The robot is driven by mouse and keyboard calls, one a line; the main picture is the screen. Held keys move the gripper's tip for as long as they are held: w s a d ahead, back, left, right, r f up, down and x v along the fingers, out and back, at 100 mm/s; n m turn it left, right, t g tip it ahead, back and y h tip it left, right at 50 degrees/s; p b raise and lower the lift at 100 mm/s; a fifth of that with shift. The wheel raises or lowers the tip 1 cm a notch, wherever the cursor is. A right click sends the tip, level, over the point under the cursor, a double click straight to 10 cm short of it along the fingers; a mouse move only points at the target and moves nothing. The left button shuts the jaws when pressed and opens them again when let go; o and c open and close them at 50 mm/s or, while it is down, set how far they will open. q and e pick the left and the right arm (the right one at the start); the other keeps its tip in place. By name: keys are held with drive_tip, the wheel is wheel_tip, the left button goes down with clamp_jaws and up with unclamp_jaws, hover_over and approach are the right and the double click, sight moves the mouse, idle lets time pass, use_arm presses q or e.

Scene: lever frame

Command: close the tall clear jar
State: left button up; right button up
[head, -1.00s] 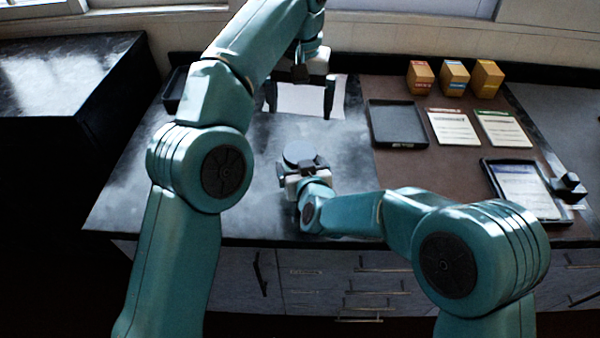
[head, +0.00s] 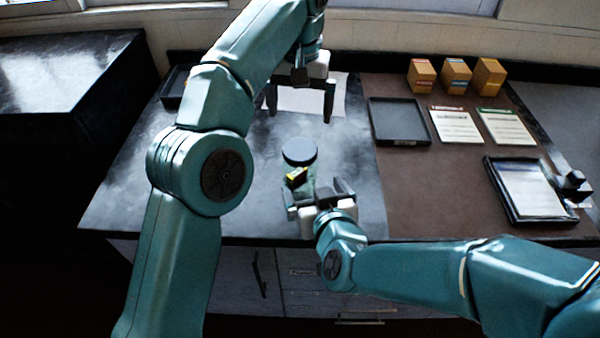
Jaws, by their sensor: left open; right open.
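The tall clear jar (head: 303,186) stands on the dark bench top, with a yellow and black patch showing on or in it. A round dark lid (head: 299,151) sits on its top; I cannot tell whether it is fully tight. My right gripper (head: 314,186) is open, just in front of the jar and low, and partly hides its base. I cannot tell whether its fingers touch the jar. My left gripper (head: 300,118) is open and empty, above and behind the jar with its fingers pointing down.
A white sheet (head: 310,100) lies behind the jar. A black tray (head: 398,122), papers (head: 455,126) and several boxes (head: 456,77) are to the right on a brown mat (head: 430,185). A dark tray (head: 174,88) is at the back left. Bench left of the jar is clear.

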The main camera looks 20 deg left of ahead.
drive_tip(key=shift+v, duration=1.7)
drive_tip(key=shift+f, duration=0.1)
